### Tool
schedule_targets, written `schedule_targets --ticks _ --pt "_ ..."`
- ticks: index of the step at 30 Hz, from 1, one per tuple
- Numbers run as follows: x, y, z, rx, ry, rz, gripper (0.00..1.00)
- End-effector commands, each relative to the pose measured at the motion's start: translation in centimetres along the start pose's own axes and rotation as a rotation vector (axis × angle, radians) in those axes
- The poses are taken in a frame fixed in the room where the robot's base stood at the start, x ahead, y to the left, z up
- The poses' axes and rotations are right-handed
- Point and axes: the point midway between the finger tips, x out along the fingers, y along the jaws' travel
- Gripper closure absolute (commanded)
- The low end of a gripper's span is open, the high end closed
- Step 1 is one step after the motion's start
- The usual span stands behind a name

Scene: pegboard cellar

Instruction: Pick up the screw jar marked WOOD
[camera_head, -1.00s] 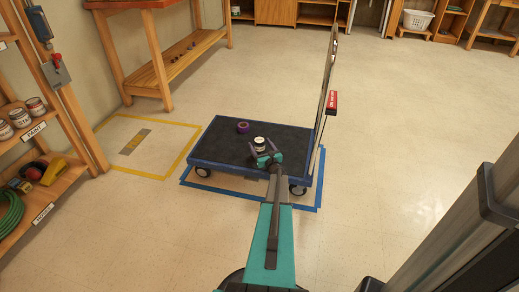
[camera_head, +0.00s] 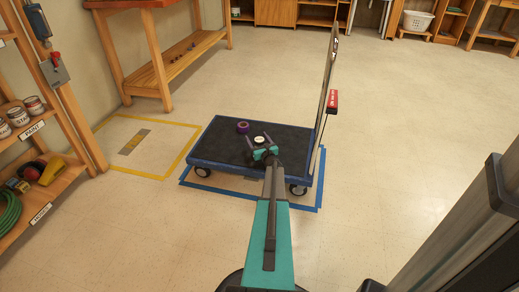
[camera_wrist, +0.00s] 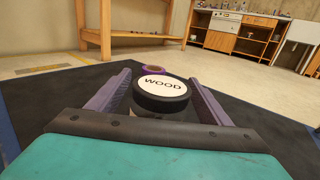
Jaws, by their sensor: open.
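The screw jar marked WOOD (camera_wrist: 160,92) stands upright on the cart's dark deck. Its white label and black lid rim face up in the wrist view. In the head view the jar (camera_head: 259,141) shows as a small pale top just beyond my gripper. My gripper (camera_wrist: 158,88) is open, with one finger on each side of the jar. I cannot tell whether either finger touches it. In the head view my gripper (camera_head: 259,140) hangs low over the deck. The jar's lower body is mostly hidden behind my gripper's palm.
A purple tape roll (camera_head: 243,127) lies on the cart deck (camera_head: 215,146) beyond the jar. An upright handle panel (camera_head: 327,80) with a red sign stands on the cart's right side. Shelves with paint cans (camera_head: 33,105) are at the left. The floor at right is clear.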

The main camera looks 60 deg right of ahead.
Motion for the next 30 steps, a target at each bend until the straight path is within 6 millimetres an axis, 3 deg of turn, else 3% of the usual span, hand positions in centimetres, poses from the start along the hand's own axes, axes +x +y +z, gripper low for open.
schedule_targets --ticks 17,27,30 --pt "0.18 0.00 0.07 0.000 -0.001 0.000 0.28" --pt "0.17 -0.02 0.07 0.000 -0.001 0.000 0.81" --pt "0.19 -0.03 0.19 0.000 -0.002 0.000 0.83"
